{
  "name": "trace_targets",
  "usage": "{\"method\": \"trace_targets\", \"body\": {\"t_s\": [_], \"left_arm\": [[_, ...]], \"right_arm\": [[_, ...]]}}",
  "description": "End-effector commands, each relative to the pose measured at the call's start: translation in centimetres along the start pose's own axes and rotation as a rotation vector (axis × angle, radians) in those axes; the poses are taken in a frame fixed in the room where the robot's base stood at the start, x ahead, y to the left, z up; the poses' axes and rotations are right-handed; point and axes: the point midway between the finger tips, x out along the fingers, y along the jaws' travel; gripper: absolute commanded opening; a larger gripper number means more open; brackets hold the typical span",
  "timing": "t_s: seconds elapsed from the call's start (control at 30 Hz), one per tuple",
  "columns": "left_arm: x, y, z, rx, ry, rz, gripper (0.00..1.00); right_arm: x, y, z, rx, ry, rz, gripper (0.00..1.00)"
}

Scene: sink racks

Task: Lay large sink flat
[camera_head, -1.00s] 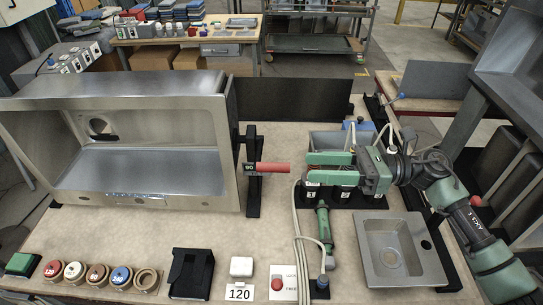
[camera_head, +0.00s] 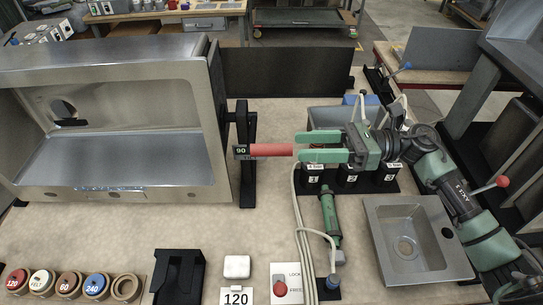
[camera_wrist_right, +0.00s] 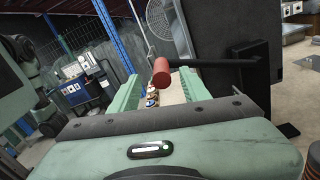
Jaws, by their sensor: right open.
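The large sink (camera_head: 120,160) is a steel basin at the left in the head view. It stands on its side, its opening facing the front, beside a black stand. A red handle (camera_head: 271,150) with a "90" tag sticks out rightward from that stand. My right gripper (camera_head: 297,147) is open, its green fingers pointing left with the tips close to the handle's free end. In the right wrist view the handle's round red end (camera_wrist_right: 161,68) shows between the open fingers (camera_wrist_right: 158,85), toward their far ends. My left gripper is not in view.
A small sink (camera_head: 416,240) lies at the right. A green tool (camera_head: 329,215) with a hose lies below my right gripper, and numbered black holders (camera_head: 350,180) stand under it. Abrasive discs (camera_head: 70,284), a black holder (camera_head: 178,275) and a LOCK/FREE button (camera_head: 281,288) line the front.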

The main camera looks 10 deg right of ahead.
Motion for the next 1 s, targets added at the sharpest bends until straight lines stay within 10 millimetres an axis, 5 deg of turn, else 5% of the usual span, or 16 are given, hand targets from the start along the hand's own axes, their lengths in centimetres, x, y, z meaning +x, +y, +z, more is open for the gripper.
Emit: {"method": "trace_targets", "body": {"t_s": [0.23, 0.6, 1.0], "left_arm": [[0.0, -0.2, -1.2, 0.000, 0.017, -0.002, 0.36], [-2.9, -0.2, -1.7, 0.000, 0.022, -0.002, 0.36], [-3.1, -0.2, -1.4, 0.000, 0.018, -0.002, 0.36]], "right_arm": [[1.1, -0.1, -0.5, 0.000, -0.002, 0.001, 0.47], [6.7, -0.1, -0.4, 0.002, -0.002, 0.001, 0.47], [7.8, -0.2, -0.8, 0.000, 0.000, 0.000, 0.47]]}}
